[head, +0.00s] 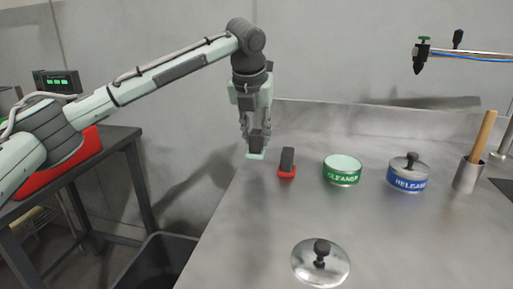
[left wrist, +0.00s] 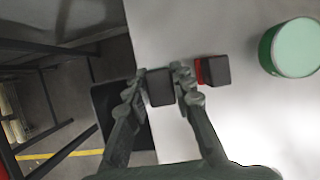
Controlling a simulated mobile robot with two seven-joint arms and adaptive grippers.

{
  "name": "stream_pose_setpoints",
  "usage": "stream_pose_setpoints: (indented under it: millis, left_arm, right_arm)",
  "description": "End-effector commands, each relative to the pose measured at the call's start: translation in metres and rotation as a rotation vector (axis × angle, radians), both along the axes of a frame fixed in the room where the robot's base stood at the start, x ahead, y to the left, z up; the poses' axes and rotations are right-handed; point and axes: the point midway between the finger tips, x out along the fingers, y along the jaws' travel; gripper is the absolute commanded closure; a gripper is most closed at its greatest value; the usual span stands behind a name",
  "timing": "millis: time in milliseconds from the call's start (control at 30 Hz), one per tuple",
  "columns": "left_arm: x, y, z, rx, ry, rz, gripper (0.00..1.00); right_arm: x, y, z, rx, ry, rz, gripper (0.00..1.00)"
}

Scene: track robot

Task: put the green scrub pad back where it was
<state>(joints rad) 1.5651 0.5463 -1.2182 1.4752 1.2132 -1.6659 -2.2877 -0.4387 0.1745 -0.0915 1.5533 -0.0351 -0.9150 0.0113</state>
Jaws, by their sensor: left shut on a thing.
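The green scrub pad (head: 256,155) has a pale green base and a dark block handle. My left gripper (head: 256,136) points down and is shut on that handle. The pad is near the left edge of the steel counter, and I cannot tell whether it touches the surface. In the left wrist view the dark handle (left wrist: 160,88) sits between the fingertips (left wrist: 159,84), and its green base is hidden. A red scrub pad (head: 287,173) with a dark handle stands just right of it, apart from it. My right gripper is not in view.
An open green CLEANER tin (head: 342,170), a lidded blue RELEASE tin (head: 408,178) and a metal cup (head: 467,176) with a wooden handle stand to the right. A loose lid (head: 320,262) lies in front. A dark bin (head: 152,262) is below the counter's left edge. The front-left counter is clear.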

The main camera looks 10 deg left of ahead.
Motion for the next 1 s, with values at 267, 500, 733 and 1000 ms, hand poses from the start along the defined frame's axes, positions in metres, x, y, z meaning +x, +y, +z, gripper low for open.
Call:
stream_pose_setpoints:
  millis: [267,500,733,1000]
  left_arm:
    - [0.0,0.001,-0.036,0.002,0.001,0.001,1.0]
    - [0.0,0.0,-0.038,0.0,-0.001,0.001,1.0]
    - [0.0,0.0,-0.04,0.0,0.0,0.001,0.64]
    - [0.0,0.0,-0.04,0.0,0.0,0.001,0.56]
  right_arm:
    - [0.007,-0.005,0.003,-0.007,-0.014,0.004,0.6]
    - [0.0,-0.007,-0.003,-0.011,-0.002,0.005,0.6]
    - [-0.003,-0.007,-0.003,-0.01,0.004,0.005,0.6]
    - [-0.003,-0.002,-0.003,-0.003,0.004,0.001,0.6]
